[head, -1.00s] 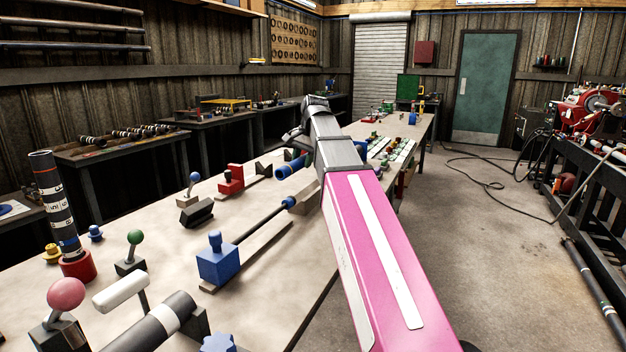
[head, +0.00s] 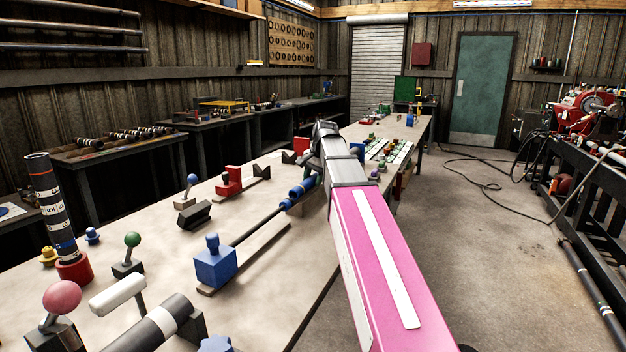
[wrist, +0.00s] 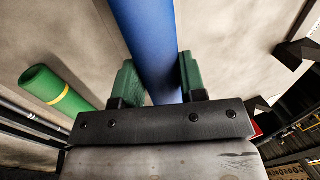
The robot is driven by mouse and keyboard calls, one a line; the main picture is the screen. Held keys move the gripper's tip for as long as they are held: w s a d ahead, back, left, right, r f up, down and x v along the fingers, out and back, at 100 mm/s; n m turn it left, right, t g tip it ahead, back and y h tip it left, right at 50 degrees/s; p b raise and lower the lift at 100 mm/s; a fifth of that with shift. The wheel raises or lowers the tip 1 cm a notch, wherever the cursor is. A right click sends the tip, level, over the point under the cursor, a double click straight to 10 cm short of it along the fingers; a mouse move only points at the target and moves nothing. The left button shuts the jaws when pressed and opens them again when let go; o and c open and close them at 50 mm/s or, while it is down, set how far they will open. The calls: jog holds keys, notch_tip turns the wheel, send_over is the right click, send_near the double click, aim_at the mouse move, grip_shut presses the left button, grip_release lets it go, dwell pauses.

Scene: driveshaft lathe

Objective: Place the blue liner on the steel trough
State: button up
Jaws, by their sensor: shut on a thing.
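The blue liner (wrist: 147,45) is a smooth blue tube. In the wrist view it runs between the green fingers of my gripper (wrist: 160,82), which is shut on it. In the head view the liner (head: 303,187) shows beside my arm, above the bench, close to the blue end of a thin dark rod; whether they touch is unclear. My arm hides the fingers there. A dark grey V-shaped block (head: 194,215) on the bench, left of the liner, may be the steel trough; I cannot tell for sure.
A blue block (head: 215,265) holds the rod's near end. A red block (head: 229,181), lever knobs and a dark upright tube (head: 50,205) stand on the bench (head: 150,240). A green tube with a yellow band (wrist: 58,92) lies left in the wrist view.

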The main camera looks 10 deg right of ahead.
jog(key=shift+s+f, duration=0.15)
jog(key=shift+f, duration=0.5)
jog(key=o, duration=0.9)
jog(key=shift+s+f, duration=0.1)
jog(key=shift+c, duration=0.3)
jog(key=shift+o, duration=0.4)
jog(key=shift+r, duration=0.5)
jog(key=v, duration=1.2)
jog(key=shift+w+r, duration=0.25)
jog(key=shift+r, duration=0.05)
